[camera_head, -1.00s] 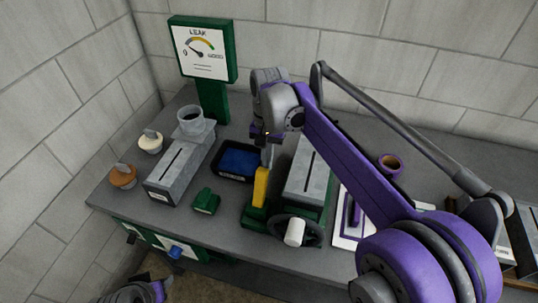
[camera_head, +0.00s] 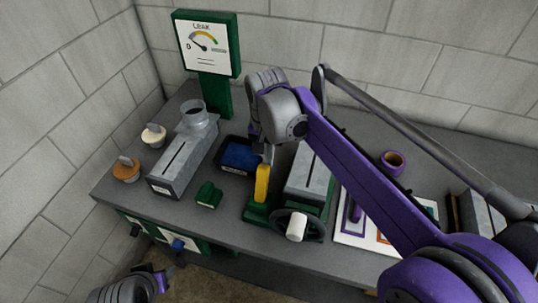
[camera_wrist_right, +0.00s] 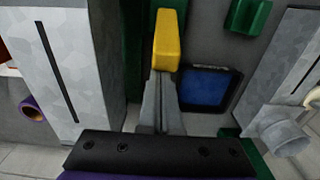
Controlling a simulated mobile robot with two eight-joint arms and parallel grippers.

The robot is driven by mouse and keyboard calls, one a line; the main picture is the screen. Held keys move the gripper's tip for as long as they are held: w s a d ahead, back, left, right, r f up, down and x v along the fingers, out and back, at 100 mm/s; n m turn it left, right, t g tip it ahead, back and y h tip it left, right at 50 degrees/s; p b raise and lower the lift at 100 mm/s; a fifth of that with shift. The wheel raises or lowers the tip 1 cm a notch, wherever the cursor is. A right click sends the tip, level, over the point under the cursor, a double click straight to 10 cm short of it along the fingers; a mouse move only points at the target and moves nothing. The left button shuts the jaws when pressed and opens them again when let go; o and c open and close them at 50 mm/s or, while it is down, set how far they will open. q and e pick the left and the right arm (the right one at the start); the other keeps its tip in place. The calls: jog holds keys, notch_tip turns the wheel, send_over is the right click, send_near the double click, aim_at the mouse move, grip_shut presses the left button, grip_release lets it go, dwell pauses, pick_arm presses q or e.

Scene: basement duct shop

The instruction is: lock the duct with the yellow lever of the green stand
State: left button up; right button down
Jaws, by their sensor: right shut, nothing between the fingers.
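The green stand (camera_head: 256,213) is on the bench, with its yellow lever (camera_head: 262,184) standing roughly upright at its left side. A grey duct (camera_head: 312,178) with a dark slot lies on the stand, beside the lever. My right gripper (camera_head: 267,158) is shut and empty, just behind the lever's upper end. In the right wrist view its closed fingers (camera_wrist_right: 161,88) point at the yellow lever (camera_wrist_right: 167,42); whether they touch it I cannot tell. The duct (camera_wrist_right: 80,50) is left there. My left gripper (camera_head: 168,274) is low at the left, its jaws unclear.
A black tray with a blue inside (camera_head: 238,157), a green block (camera_head: 208,195) and a second slotted duct (camera_head: 180,165) are left of the stand. A black handwheel with a white knob (camera_head: 297,228) is in front. A leak gauge (camera_head: 206,45) stands behind.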

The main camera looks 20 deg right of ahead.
aim_at(262, 177)
jog(key=shift+s+a+r, duration=0.25)
jog(key=shift+s+a, duration=0.05)
jog(key=shift+s, duration=0.1)
jog(key=s+a+t+h, duration=0.2)
jog(key=s+t, duration=0.1)
jog(key=s+a+r+t+h+p, duration=0.1)
jog(key=shift+s+a+t, duration=0.15)
jog(key=shift+s+t, duration=0.15)
jog(key=shift+s, duration=0.1)
jog(key=s+a, duration=0.1)
jog(key=s+t+h, duration=0.1)
jog(key=s, duration=0.1)
jog(key=shift+a+f, duration=0.4)
jog(key=shift+f, duration=0.1)
